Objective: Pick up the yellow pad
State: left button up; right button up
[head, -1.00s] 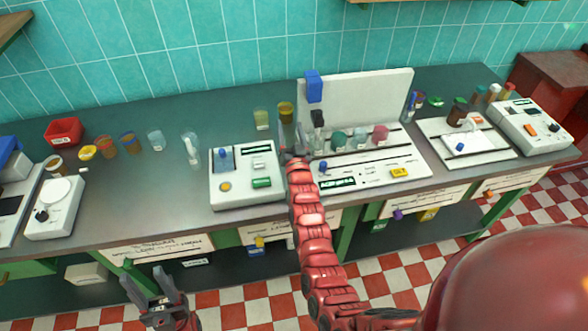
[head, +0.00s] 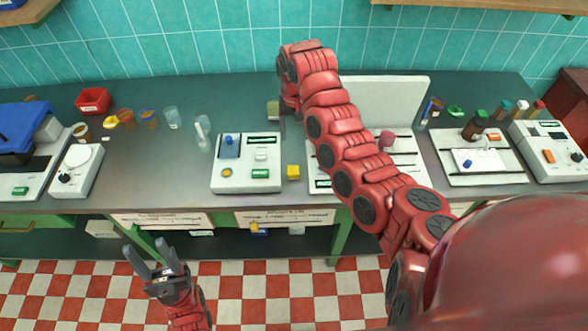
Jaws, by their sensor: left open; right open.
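A small yellow block-like pad (head: 293,171) sits on the counter, just right of the white device with green labels (head: 246,178) and left of the white board (head: 408,110). My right arm reaches across the board, and my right gripper (head: 290,118) points down at the counter behind the pad, apart from it. Its fingers are mostly hidden by its own wrist; it is open, and I see nothing held. My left gripper (head: 145,246) is open and empty, low in front of the counter.
Cups, a red bin (head: 93,101) and a small scale (head: 76,170) stand on the left. A white tray with a dark bottle (head: 474,126) and another device (head: 550,150) stand on the right. Bare counter (head: 150,175) lies left of the device.

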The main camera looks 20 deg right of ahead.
notch_tip(320, 180, down, 5)
jog(key=b, duration=0.6)
send_over(293, 169)
notch_tip(293, 169, down, 7)
jog(key=shift+d, duration=0.1)
notch_tip(293, 169, down, 4)
jog(key=p, duration=0.3)
jog(key=shift+s+r, duration=0.1)
jog(key=shift+s, duration=0.05)
jog(key=shift+f+p, duration=0.3)
jog(key=shift+f, duration=0.35)
grip_shut()
jog(key=shift+r, duration=0.1)
